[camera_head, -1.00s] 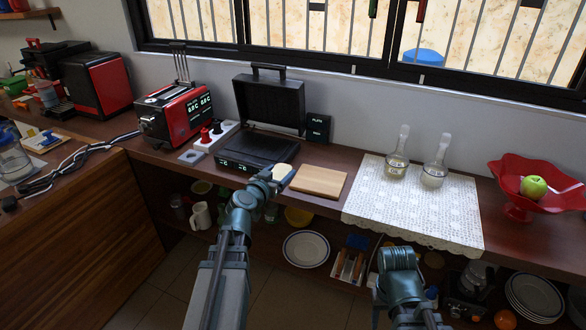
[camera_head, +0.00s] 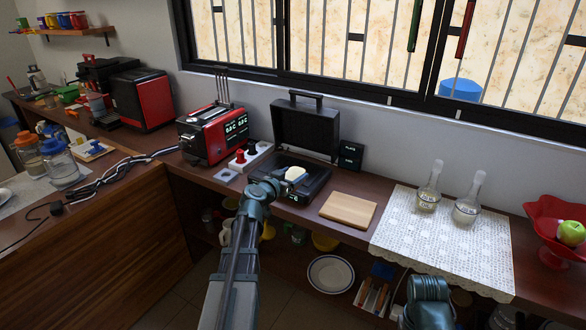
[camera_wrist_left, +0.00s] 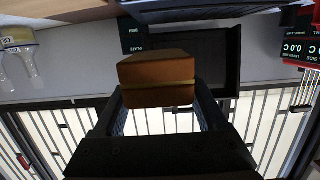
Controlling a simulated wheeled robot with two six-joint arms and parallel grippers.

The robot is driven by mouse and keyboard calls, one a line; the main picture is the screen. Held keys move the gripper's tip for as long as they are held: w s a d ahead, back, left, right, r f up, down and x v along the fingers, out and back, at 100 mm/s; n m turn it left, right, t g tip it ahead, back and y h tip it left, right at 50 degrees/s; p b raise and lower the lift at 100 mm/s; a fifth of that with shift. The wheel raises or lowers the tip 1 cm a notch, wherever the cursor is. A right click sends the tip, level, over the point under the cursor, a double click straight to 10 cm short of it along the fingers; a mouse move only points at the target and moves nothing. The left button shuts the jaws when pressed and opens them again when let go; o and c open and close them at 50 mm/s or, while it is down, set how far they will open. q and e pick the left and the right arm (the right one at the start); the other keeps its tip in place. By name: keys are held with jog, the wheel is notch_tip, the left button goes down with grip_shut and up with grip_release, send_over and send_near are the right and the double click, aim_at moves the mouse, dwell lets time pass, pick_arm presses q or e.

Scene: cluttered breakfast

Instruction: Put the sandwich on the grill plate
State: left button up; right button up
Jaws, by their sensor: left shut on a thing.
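The sandwich (camera_head: 296,174) is a pale block at the tip of my left gripper (camera_head: 280,182). The left wrist view shows the sandwich (camera_wrist_left: 157,80) as brown bread between the two fingers of my left gripper (camera_wrist_left: 160,115), which is shut on it. The grill (camera_head: 312,182) is black with its lid (camera_head: 305,127) standing open. In the head view the sandwich overlaps the grill plate; I cannot tell whether it touches it. My arm hides the plate's left front part. Of my right arm only a link shows at the bottom; its gripper is out of view.
A red toaster (camera_head: 214,135) and a power strip (camera_head: 250,157) stand left of the grill. A wooden board (camera_head: 348,210) lies to its right. Two glass bottles (camera_head: 428,190) stand on a lace cloth (camera_head: 400,235). A small black sign (camera_head: 350,156) is beside the lid.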

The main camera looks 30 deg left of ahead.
pick_arm(q)
jog(key=w+a, duration=0.2)
jog(key=w, duration=0.2)
jog(key=w+a+f+b, duration=0.1)
jog(key=w+a, duration=0.2)
jog(key=w, duration=0.2)
jog(key=w+a, duration=0.3)
jog(key=w, duration=0.2)
jog(key=shift+w+a+f+b, duration=0.15)
jog(key=shift+a+f+b, duration=0.05)
jog(key=shift+b, duration=0.1)
jog(key=shift+f, duration=0.2)
notch_tip(320, 180, down, 3)
jog(key=b, duration=0.3)
jog(key=shift+f+b, duration=0.1)
jog(key=shift+b, duration=0.25)
jog(key=shift+f, duration=0.2)
jog(key=o, duration=1.3)
jog(key=shift+r, duration=0.1)
jog(key=shift+r, duration=0.1)
